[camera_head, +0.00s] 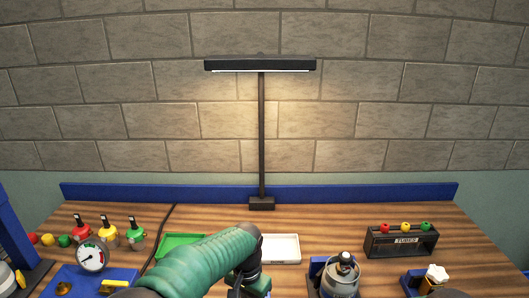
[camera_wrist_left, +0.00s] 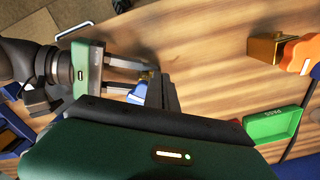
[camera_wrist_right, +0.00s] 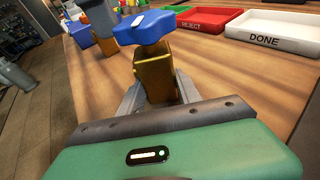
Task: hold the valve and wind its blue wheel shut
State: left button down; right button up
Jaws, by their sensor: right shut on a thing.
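The valve has a brass body (camera_wrist_right: 155,75) and a blue wheel (camera_wrist_right: 145,28) on top, seen in the right wrist view. My right gripper (camera_wrist_right: 160,90) is shut on the brass body, with one finger on each side; the wheel is clear above the fingers. In the left wrist view, my left gripper's dark fingers (camera_wrist_left: 162,92) are close together and look shut. Beyond them, my right gripper (camera_wrist_left: 135,75) reaches in from the left; the valve is largely hidden there. In the head view, a green arm of mine hides part of the bench.
An orange-wheeled brass valve (camera_wrist_left: 265,48) stands apart. A green tray (camera_wrist_left: 275,125), a red REJECT tray (camera_wrist_right: 208,20) and a white DONE tray (camera_wrist_right: 265,30) lie on the wooden bench. A TUBES rack (camera_head: 400,240) and a canister (camera_head: 341,276) stand right; a gauge (camera_head: 91,254) stands left.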

pick_arm(q)
notch_tip(320, 180, up, 6)
dwell(0.4)
jog(key=s+d+f, duration=0.1)
jog(key=d+f, duration=0.2)
jog(key=f, duration=0.3)
jog(key=shift+s, duration=0.2)
dwell(0.3)
jog(key=shift+w, duration=0.15)
dwell(0.4)
